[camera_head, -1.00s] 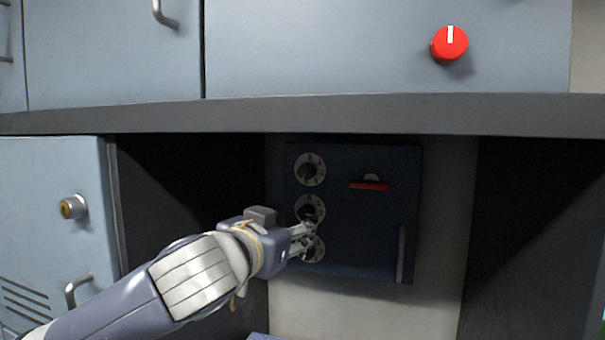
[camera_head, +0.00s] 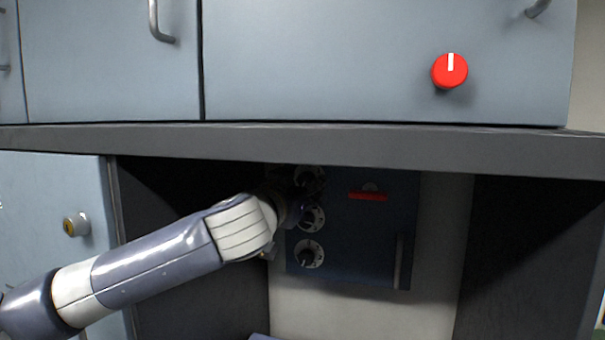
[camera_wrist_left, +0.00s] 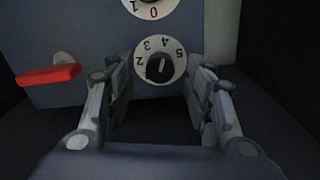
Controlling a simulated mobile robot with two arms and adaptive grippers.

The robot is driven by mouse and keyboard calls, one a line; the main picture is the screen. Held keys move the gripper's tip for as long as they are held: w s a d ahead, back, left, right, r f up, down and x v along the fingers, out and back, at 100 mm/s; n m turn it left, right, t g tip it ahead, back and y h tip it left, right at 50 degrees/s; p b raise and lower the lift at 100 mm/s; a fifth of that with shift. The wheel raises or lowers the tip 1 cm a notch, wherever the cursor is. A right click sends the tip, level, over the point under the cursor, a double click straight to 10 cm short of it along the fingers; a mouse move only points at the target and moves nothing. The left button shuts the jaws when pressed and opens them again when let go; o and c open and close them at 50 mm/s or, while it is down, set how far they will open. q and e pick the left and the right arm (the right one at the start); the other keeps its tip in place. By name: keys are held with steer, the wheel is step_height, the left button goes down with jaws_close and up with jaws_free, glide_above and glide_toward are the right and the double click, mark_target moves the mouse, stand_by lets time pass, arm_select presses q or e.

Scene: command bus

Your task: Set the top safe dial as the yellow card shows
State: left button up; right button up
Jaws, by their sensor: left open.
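The dark blue safe (camera_head: 360,240) stands in the recess under the counter, with three dials in a column. The top dial (camera_head: 312,175) has a black knob and a white numbered ring. It is partly hidden by my left arm. In the left wrist view, which shows the safe upside down, the top dial (camera_wrist_left: 178,72) lies between the open fingers of my left gripper (camera_wrist_left: 158,82). No contact with the knob shows. I cannot read its setting surely. The middle dial (camera_head: 313,218) and bottom dial (camera_head: 309,254) are below. No yellow card is seen.
A red handle (camera_head: 367,196) sits on the safe right of the top dial; it also shows in the left wrist view (camera_wrist_left: 48,75). The grey counter edge (camera_head: 400,150) overhangs the safe. A red knob (camera_head: 450,72) is on the cabinet above. The recess right of the safe is clear.

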arm_select(q)
steer(key=shift+w+d, duration=0.25)
steer(key=shift+w, duration=0.45)
steer(key=shift+c, duration=0.3)
steer(key=c, duration=1)
